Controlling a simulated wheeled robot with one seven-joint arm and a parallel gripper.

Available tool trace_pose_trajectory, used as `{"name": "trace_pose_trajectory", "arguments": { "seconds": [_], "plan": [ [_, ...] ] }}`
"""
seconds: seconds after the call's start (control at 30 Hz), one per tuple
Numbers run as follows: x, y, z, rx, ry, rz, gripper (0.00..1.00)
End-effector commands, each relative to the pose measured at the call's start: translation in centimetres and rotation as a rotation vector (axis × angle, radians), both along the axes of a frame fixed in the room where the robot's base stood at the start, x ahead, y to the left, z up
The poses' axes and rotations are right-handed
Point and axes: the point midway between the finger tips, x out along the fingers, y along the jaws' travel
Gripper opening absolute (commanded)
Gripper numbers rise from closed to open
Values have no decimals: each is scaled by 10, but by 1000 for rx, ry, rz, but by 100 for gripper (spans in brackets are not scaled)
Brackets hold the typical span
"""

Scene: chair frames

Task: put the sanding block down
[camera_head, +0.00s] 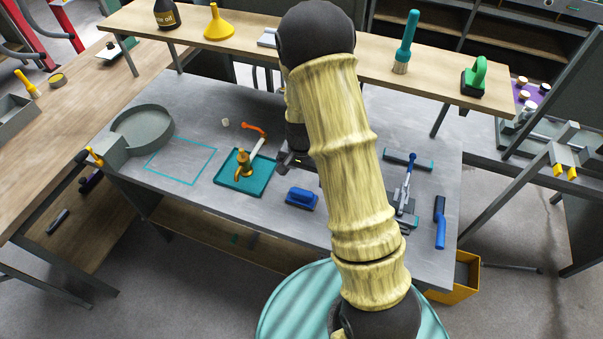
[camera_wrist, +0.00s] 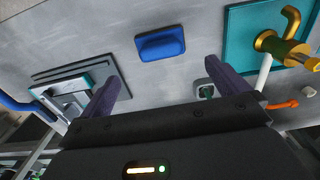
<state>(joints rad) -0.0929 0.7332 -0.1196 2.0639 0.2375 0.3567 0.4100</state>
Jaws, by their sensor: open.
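The blue block (camera_head: 302,197), which looks like the sanding block, lies on the grey metal worktop (camera_head: 270,228) near its front edge, right of the teal tray. It also shows in the wrist view (camera_wrist: 160,44), beyond my fingertips and apart from them. My gripper (camera_wrist: 167,85) is open, its two dark purple fingers spread with no block between them. In the head view my arm hides much of the gripper; a part of it (camera_head: 290,160) shows above the worktop, behind the blue block.
A teal tray (camera_head: 230,180) holds a brass-coloured tap-like piece (camera_head: 243,168). An orange-handled tool (camera_head: 254,131) lies behind it. A clamp-like tool (camera_head: 404,195) and a blue-handled tool (camera_head: 440,222) lie to the right. The teal outlined area (camera_head: 182,160) at left is empty.

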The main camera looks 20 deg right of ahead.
Motion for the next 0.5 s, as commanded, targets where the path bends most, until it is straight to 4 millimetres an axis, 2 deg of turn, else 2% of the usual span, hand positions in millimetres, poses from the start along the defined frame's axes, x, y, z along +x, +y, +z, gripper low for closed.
{"name": "trace_pose_trajectory", "arguments": {
  "seconds": [0.27, 0.37, 0.5],
  "plan": [
    [-2, 0, 6, 2, -6, 13, 100],
    [-8, 1, 23, 5, -24, 51, 100],
    [-26, 1, 61, 9, -65, 153, 100]
  ]
}}
